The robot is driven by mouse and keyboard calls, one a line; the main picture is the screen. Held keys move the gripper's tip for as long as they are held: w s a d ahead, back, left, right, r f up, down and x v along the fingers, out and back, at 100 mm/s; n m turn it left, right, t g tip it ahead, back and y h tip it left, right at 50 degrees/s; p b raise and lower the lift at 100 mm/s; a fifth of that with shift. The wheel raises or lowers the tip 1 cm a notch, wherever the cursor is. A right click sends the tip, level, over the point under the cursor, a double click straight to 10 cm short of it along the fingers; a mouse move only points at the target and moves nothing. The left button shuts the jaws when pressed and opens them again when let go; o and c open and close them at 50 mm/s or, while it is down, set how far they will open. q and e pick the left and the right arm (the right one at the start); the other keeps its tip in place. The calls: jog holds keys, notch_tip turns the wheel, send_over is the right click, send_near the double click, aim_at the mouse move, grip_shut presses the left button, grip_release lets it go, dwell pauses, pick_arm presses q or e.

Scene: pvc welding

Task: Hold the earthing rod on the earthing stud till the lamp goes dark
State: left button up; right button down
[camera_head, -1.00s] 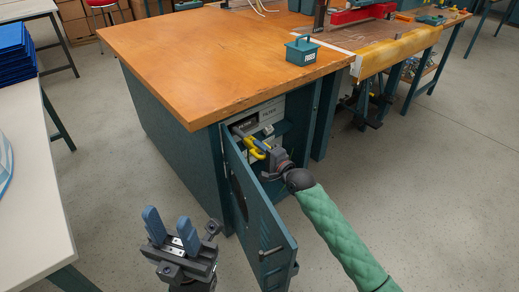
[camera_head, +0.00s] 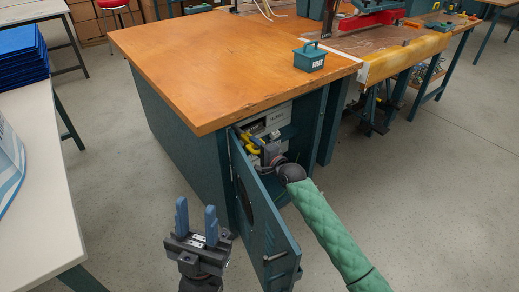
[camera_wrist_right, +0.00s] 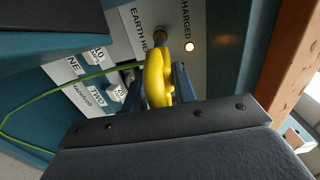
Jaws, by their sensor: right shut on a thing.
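The yellow earthing rod (camera_wrist_right: 157,78) is in my right gripper (camera_wrist_right: 160,88), which is shut on it inside the open cabinet. The rod also shows in the head view (camera_head: 251,147). Its far end is at the earthing stud (camera_wrist_right: 159,34) beside the "EARTH HERE" label; I cannot tell whether they touch. The lamp (camera_wrist_right: 189,46) by the "CHARGED" label glows pale and looks lit. A green lead (camera_wrist_right: 60,90) runs to the left from the rod. My left gripper (camera_head: 196,217) is open and empty, outside the cabinet door.
The cabinet door (camera_head: 262,220) stands open between my two grippers. The wooden bench top (camera_head: 210,65) lies over the cabinet, with a small green box (camera_head: 309,60) near its edge. A white table (camera_head: 35,190) is at the left. The floor at the right is clear.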

jog(key=shift+w+a, duration=0.45)
jog(key=shift+w, duration=0.1)
jog(key=shift+w+a, duration=0.15)
jog(key=shift+w, duration=0.1)
jog(key=shift+w+a, duration=0.2)
jog(key=shift+w, duration=0.1)
dwell(0.6)
jog(key=shift+s+d, duration=0.1)
dwell(2.4)
jog(key=shift+s+d, duration=0.15)
jog(key=p+v, duration=0.4)
jog(key=v, duration=0.5)
jog(key=shift+s, duration=0.15)
dwell(0.9)
